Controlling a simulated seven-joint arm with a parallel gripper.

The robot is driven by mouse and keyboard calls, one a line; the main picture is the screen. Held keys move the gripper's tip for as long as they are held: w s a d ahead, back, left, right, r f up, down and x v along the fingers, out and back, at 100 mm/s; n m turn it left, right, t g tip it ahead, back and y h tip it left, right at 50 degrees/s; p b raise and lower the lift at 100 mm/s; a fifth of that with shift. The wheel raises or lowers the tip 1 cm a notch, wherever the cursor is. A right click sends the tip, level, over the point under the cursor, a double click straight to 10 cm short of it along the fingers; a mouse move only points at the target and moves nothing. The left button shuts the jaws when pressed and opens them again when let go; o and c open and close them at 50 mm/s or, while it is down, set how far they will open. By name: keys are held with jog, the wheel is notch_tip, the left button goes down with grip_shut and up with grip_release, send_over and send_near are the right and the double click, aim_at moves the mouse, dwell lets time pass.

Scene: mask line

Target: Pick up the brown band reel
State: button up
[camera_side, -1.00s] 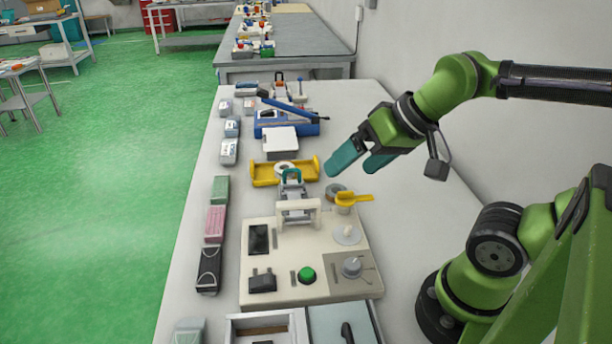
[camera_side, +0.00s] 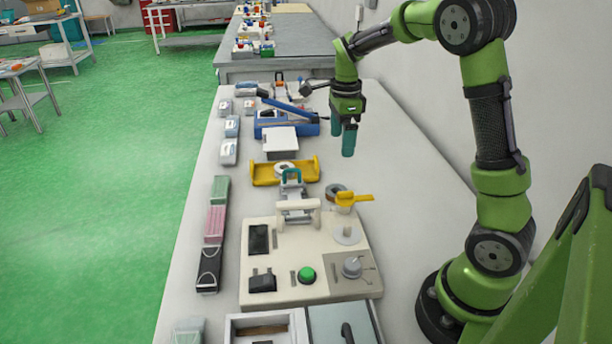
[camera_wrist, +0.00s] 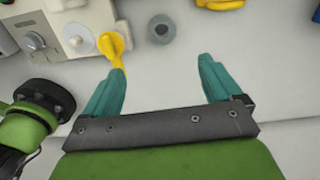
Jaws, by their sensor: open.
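The brown band reel (camera_side: 332,188) is a small grey-brown ring lying flat on the white table, just behind the yellow lever (camera_side: 352,198) of the cream machine. My gripper (camera_side: 343,147) points down with teal fingers, above the table and behind the reel in the side view. In the wrist view my gripper (camera_wrist: 161,68) is open with nothing between its fingers.
The cream machine (camera_side: 262,215) has a green button and knob. A blue lever tool (camera_side: 290,126) and white box (camera_side: 281,141) are farther back. The table right of the reel is clear.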

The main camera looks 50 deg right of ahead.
jog(key=r+m, duration=0.1)
jog(key=m, duration=0.3)
send_near(339, 187)
jog(key=f, duration=0.6)
jog(key=a+f, duration=0.1)
jog(key=f, duration=0.2)
jog(key=shift+s+a, duration=0.1)
jog(key=shift+s, duration=0.15)
jog(key=c, duration=1.1)
